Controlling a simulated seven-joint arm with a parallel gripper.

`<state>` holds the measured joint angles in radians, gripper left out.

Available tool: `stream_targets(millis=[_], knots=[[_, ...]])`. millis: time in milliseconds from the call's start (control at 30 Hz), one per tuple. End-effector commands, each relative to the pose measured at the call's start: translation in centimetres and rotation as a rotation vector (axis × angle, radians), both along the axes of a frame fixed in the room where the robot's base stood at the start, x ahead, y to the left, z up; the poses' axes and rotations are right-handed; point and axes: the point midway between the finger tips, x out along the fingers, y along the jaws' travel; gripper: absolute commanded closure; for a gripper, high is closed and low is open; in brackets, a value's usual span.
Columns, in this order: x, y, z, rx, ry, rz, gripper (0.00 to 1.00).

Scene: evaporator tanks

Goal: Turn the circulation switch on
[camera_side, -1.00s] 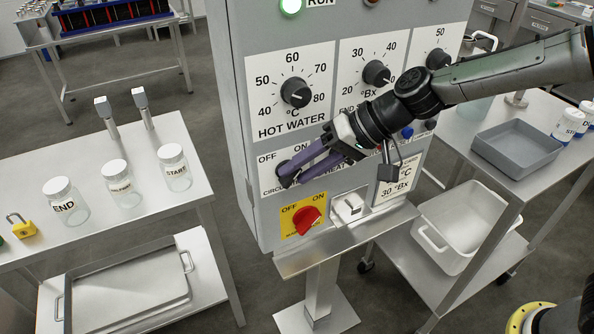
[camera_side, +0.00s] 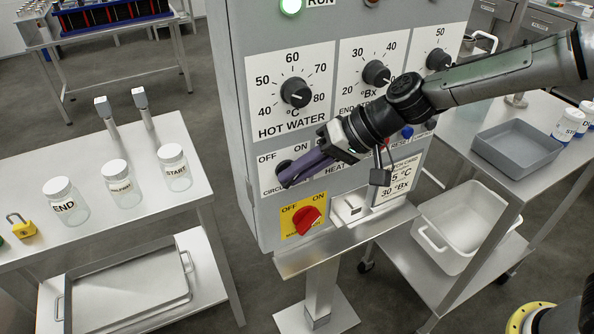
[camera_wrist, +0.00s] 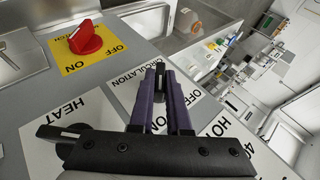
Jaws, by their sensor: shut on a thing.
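The circulation switch (camera_side: 283,167) is a small dark knob on the white OFF/ON plate, low on the left of the grey panel front. The fingers hide most of it in the side view. My gripper (camera_side: 287,180) reaches in from the right, its purple fingers shut on the circulation switch. In the wrist view, the gripper (camera_wrist: 159,76) shows its fingers on either side of the dark knob, with the CIRCULATION and ON lettering beside them. The exact angle of the switch is hard to tell.
A red switch (camera_side: 307,219) on a yellow OFF/ON plate sits just below. The hot water dial (camera_side: 296,92) is above, with another dial (camera_side: 376,73) to its right. A small shelf (camera_side: 300,262) juts out under the panel. Labelled jars (camera_side: 66,203) stand on the left table.

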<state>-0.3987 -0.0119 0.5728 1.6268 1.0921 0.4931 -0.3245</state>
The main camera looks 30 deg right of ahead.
Motion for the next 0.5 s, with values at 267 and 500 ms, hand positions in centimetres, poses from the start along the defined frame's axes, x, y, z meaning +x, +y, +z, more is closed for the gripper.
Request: stream_targets(millis=[267,500], knots=[[-0.03,-0.12,-0.08,0.061,0.003,-0.002,1.0],[-0.02,-0.09,-0.06,0.069,0.001,0.0,1.0]])
